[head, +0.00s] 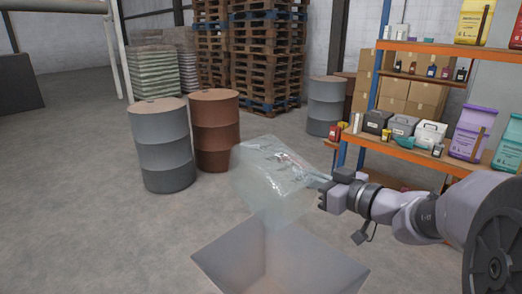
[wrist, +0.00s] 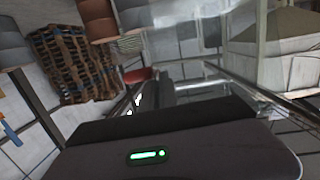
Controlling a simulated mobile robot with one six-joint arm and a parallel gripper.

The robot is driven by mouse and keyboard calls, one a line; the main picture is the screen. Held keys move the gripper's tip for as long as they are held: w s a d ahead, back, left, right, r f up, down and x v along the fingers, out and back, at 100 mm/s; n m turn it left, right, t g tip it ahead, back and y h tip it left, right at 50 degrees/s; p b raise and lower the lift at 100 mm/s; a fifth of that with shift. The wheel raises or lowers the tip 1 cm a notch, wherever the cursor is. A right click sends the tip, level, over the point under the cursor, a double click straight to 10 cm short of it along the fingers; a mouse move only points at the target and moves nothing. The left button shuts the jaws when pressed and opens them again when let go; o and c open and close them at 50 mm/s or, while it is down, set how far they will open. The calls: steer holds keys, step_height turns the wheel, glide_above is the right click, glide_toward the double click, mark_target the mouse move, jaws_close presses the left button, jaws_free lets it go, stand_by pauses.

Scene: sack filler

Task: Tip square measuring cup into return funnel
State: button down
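The square measuring cup (head: 272,168) is clear plastic with red and dark markings, and it is tilted in the head view. My gripper (head: 322,186) is shut on its right side and holds it in the air. The fingertips are hard to make out against the clear plastic. The cup's clear walls and edges (wrist: 205,82) also show beyond the dark gripper body in the wrist view. The return funnel (head: 225,262), a grey square opening with sloping walls, lies below the cup at the bottom of the head view. I cannot tell whether the cup holds anything.
A grey drum (head: 163,150) and a brown drum (head: 214,130) stand left of the cup. Pallet stacks (head: 268,50) are behind. An orange-edged shelf (head: 430,160) with boxes, cases and bags stands at the right, behind my arm. The floor at the left is clear.

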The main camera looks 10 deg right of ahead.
mark_target(303, 204)
step_height(303, 204, down, 2)
steer(key=shift+f+t+b, duration=0.15)
steer(key=shift+t+b, duration=0.45)
steer(key=shift+b, duration=0.55)
steer(key=f+t+y+b, duration=0.1)
steer(key=t+b, duration=0.1)
steer(key=b, duration=0.4)
steer(key=shift+f+t+y, duration=0.3)
steer(key=shift+y, duration=0.1)
steer(key=shift+w+a+r+g, duration=0.3)
steer(key=shift+w+r+g, duration=0.2)
steer(key=shift+w+r, duration=0.25)
steer(key=shift+a+r+g+h, duration=0.1)
steer(key=shift+a+g+h, duration=0.2)
steer(key=shift+g, duration=0.1)
steer(key=shift+w+f+g+h, duration=0.2)
steer(key=shift+w+g+h, duration=0.2)
steer(key=shift+w+h, duration=0.1)
steer(key=shift+s, duration=0.1)
